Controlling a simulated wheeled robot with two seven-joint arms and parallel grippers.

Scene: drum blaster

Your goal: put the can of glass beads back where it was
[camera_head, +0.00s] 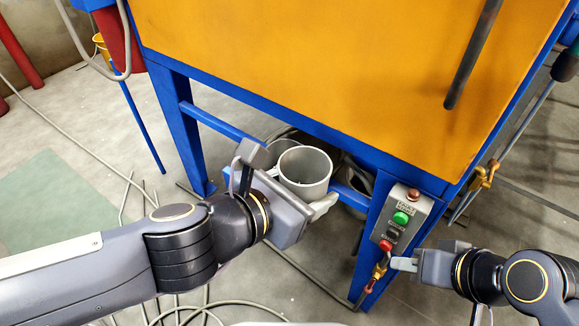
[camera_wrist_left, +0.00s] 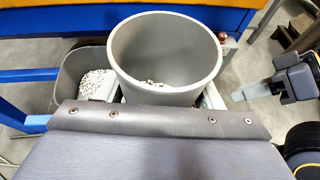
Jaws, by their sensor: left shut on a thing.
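The grey can (camera_head: 305,168) is an open, roughly upright cylinder in front of the blue frame under the orange cabinet. In the left wrist view the can (camera_wrist_left: 165,50) has a few pale beads at its bottom. My left gripper (camera_head: 298,186) is shut on the can, its fingers on either side of the wall. A grey bin (camera_wrist_left: 66,82) with white beads (camera_wrist_left: 97,83) stands behind and left of the can; its rim also shows in the head view (camera_head: 277,146). My right gripper (camera_head: 402,264) is beside the control box; its jaw opening is unclear.
The orange cabinet (camera_head: 330,60) stands on blue legs (camera_head: 180,130) joined by a blue crossbar (camera_head: 222,124). A control box (camera_head: 402,216) with green and red buttons sits on the front leg. Cables (camera_head: 195,312) lie on the floor.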

